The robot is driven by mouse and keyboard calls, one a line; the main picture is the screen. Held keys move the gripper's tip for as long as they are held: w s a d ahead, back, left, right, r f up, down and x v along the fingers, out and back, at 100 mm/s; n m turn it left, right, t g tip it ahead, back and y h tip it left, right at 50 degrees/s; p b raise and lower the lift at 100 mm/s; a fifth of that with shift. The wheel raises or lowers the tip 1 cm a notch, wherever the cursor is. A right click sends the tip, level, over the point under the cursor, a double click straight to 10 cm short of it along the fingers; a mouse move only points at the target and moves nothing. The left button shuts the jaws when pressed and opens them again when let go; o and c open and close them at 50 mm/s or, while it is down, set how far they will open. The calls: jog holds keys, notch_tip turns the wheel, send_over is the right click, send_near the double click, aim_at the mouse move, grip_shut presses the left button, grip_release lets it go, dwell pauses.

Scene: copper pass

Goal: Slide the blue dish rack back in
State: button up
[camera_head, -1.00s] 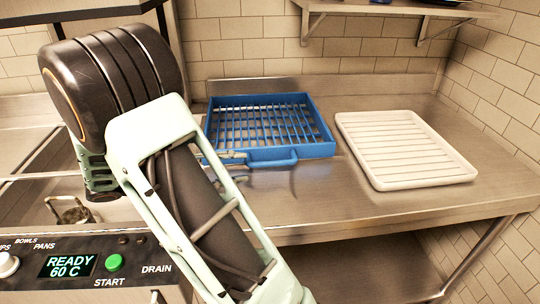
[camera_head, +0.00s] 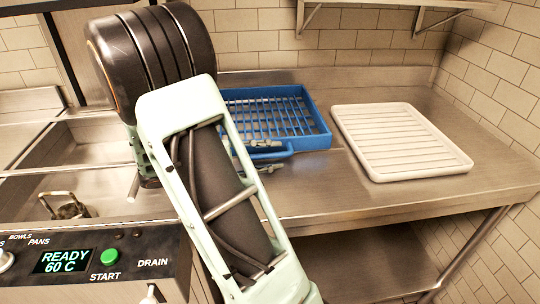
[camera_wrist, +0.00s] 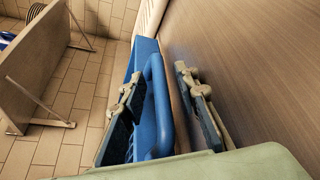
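The blue dish rack (camera_head: 318,128) lies flat on the steel counter, left of a white slatted rack. Its left part is hidden behind my arm. A loop handle sticks out from its front side; in the wrist view the blue handle (camera_wrist: 161,108) lies between my two fingers. My gripper (camera_head: 266,157) is open around the handle, one finger on each side. A gap shows between the handle and the right finger in the wrist view. The left finger is close to the blue; I cannot tell whether it touches.
The white slatted rack (camera_head: 400,138) lies on the counter (camera_head: 310,190) to the right. A sink (camera_head: 80,155) is at the left. A control panel (camera_head: 90,262) reading READY 60 C is at the front left. A wall shelf (camera_head: 400,5) hangs above. The counter's front strip is clear.

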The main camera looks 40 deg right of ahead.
grip_shut()
jog(key=shift+w+a, duration=0.1)
jog(key=shift+a, duration=0.05)
